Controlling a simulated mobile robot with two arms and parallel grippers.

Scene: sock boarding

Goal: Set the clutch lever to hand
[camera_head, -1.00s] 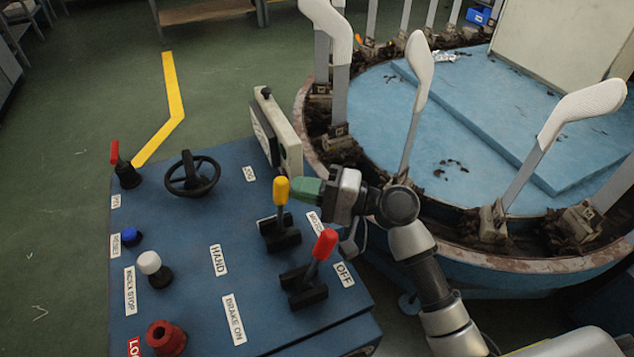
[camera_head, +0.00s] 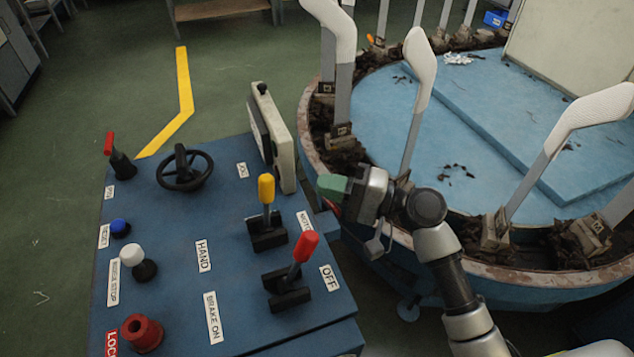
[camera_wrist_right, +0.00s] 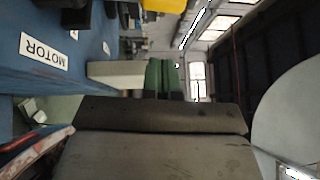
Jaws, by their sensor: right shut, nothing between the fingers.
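The clutch lever (camera_head: 266,188) has a yellow grip and a black base, and stands between the HAND label (camera_head: 203,256) and the MOTOR label (camera_head: 305,222) on the blue console. It looks close to upright; I cannot tell which end it is set to. My right gripper (camera_head: 328,186), with green fingers, is shut and empty to the right of the lever, apart from it. In the right wrist view the green fingers (camera_wrist_right: 164,78) are together, with part of a yellow grip (camera_wrist_right: 163,4) at the top edge. My left gripper is out of view.
A red lever (camera_head: 305,247) stands in front, between BRAKE ON and OFF. The console (camera_head: 180,225) also carries a handwheel (camera_head: 185,171), several knobs and an upright box (camera_head: 273,140). A round blue carousel (camera_head: 385,115) with white sock forms stands at the right, close to my right arm.

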